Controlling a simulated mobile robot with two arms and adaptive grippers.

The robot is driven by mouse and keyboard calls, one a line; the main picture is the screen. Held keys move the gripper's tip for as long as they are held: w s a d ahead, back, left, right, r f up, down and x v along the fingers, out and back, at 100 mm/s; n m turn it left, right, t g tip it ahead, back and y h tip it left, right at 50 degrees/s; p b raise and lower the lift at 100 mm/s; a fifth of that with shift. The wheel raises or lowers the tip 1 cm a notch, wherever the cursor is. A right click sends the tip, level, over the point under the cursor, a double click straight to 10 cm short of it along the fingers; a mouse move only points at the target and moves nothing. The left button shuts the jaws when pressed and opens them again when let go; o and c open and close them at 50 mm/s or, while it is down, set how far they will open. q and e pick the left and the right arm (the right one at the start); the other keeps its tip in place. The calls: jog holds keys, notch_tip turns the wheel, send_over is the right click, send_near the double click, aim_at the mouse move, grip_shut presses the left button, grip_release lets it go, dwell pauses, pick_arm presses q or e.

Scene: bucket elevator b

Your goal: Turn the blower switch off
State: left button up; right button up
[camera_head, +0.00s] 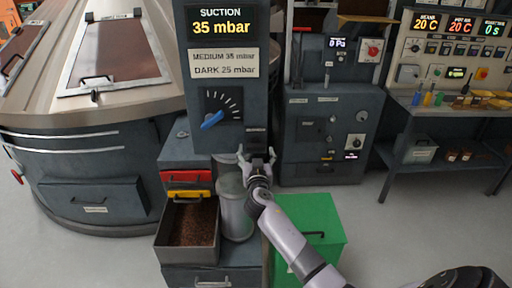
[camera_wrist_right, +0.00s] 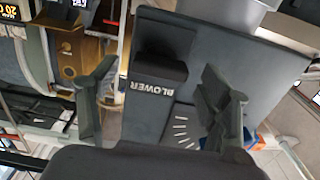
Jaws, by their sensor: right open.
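The blower switch shows in the right wrist view as a dark block (camera_wrist_right: 160,68) on the side of a grey panel, beside a white BLOWER label (camera_wrist_right: 153,86). Whether it is on or off I cannot tell. My right gripper (camera_wrist_right: 157,78) is open, its two fingers spread on either side of the block and label, with no clear contact. In the head view the right gripper (camera_head: 257,155) is at the lower right edge of the suction panel (camera_head: 260,100) and hides most of the switch. My left gripper is not in view.
The suction display (camera_head: 222,27) reads 35 mbar above a blue-pointer dial (camera_head: 212,119). Below stand a bin of brown grounds (camera_head: 190,225), a grey cylinder (camera_head: 235,210) and a green box (camera_head: 318,222). A grey cabinet (camera_head: 335,120) stands behind; floor at right is clear.

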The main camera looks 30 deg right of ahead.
jog(key=shift+x, duration=0.9)
jog(key=shift+c, duration=0.4)
jog(key=c, duration=1.1)
jog(key=shift+o, duration=0.2)
